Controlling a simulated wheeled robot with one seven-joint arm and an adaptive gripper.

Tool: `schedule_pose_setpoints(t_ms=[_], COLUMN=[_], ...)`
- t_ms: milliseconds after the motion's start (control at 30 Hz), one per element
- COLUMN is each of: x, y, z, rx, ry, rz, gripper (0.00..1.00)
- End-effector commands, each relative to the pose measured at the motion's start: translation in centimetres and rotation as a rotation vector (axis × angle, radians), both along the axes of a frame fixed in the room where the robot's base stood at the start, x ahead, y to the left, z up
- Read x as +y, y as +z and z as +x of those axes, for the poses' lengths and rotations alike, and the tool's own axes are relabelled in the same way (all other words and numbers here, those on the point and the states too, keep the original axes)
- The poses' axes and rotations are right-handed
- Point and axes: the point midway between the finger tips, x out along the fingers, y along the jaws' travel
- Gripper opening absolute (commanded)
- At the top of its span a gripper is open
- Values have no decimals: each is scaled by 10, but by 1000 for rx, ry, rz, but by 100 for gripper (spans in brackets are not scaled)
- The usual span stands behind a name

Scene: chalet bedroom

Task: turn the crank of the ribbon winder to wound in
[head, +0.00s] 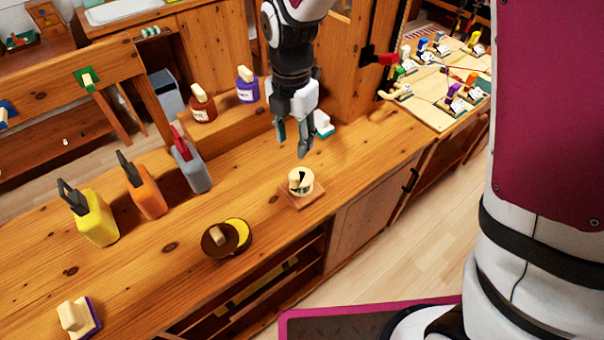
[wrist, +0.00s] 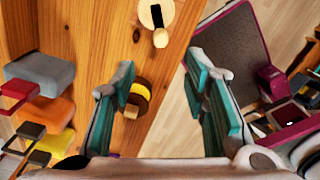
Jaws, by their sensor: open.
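The ribbon winder appears to be the round cream drum (head: 304,178) on a square wooden base, near the front edge of the wooden counter (head: 345,165). A black crank arm lies across its top, with a pale knob (head: 294,182) at one end. In the wrist view the drum (wrist: 148,12) is at the top edge, partly cut off, and the knob (wrist: 160,38) points down the picture. My gripper (head: 293,140) is open and empty, above and behind the winder in the head view, apart from it. Its teal-padded fingers (wrist: 160,75) are spread in the wrist view. No ribbon can be made out.
A brown and yellow round piece with a knob (head: 214,240) lies left of the winder. Yellow (head: 97,218), orange (head: 146,196) and grey (head: 191,168) containers stand farther left. Jars (head: 202,105) stand on a ledge behind. Counter around the winder is clear.

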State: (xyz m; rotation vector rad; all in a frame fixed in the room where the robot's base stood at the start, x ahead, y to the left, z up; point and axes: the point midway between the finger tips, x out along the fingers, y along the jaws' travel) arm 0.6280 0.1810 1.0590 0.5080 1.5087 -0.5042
Motion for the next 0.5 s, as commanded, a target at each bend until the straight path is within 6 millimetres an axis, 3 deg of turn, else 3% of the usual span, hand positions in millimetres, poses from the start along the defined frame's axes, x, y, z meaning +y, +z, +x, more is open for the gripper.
schedule_pose_setpoints(t_ms=[167, 500], x=[-1, -1], y=[-21, -87], z=[-1, -2], rx=[5, 6], ry=[2, -1], rz=[-3, -5], gripper=[41, 41])
